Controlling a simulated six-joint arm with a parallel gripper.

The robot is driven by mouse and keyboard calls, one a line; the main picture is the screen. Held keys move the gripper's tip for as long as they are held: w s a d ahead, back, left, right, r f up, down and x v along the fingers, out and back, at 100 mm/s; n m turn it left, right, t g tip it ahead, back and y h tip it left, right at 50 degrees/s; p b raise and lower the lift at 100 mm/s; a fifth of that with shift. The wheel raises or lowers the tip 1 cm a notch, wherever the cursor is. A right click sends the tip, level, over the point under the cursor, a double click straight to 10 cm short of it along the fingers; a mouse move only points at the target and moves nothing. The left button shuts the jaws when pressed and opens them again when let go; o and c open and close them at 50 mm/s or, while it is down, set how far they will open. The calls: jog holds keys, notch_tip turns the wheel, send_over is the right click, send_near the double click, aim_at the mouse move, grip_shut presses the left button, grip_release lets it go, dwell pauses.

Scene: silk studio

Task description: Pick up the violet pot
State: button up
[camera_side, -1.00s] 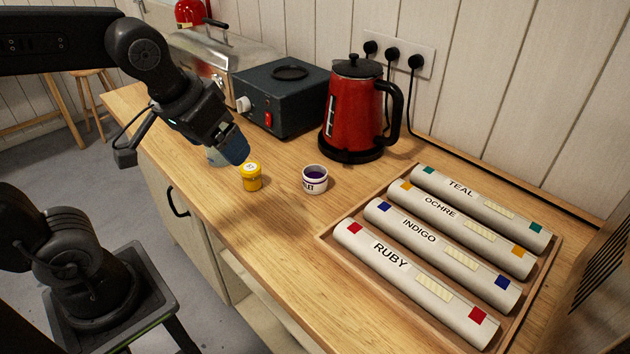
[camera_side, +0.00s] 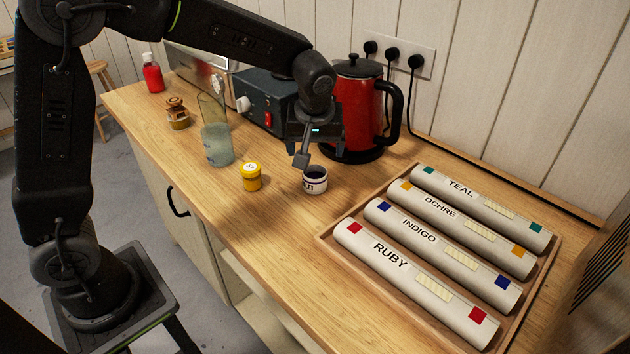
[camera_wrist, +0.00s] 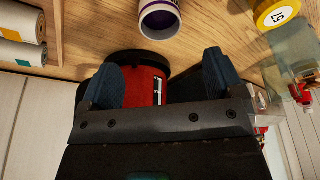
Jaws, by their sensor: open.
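The violet pot (camera_side: 315,184) is a small white jar with a dark label and a dark inside, upright on the wooden counter. In the wrist view the pot (camera_wrist: 160,21) shows violet inside, at the top, beyond my fingertips. My gripper (camera_side: 302,160) is just above and behind the pot, in front of the red kettle. In the wrist view the two blue-padded fingers of my gripper (camera_wrist: 161,75) are spread apart with nothing between them. The pot is not between the fingers.
A yellow pot (camera_side: 251,178) stands left of the violet pot, with a glass beaker (camera_side: 217,145) beyond it. The red kettle (camera_side: 352,110) is close behind my gripper. A wooden tray (camera_side: 331,244) of labelled rolls lies to the right. The counter in front of the pots is clear.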

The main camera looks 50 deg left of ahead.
aim_at(315, 174)
jog(key=x, duration=0.9)
jog(key=shift+s+d+f, duration=0.1)
jog(key=shift+s+f, duration=0.1)
jog(key=shift+f, duration=0.05)
jog(key=c, duration=1)
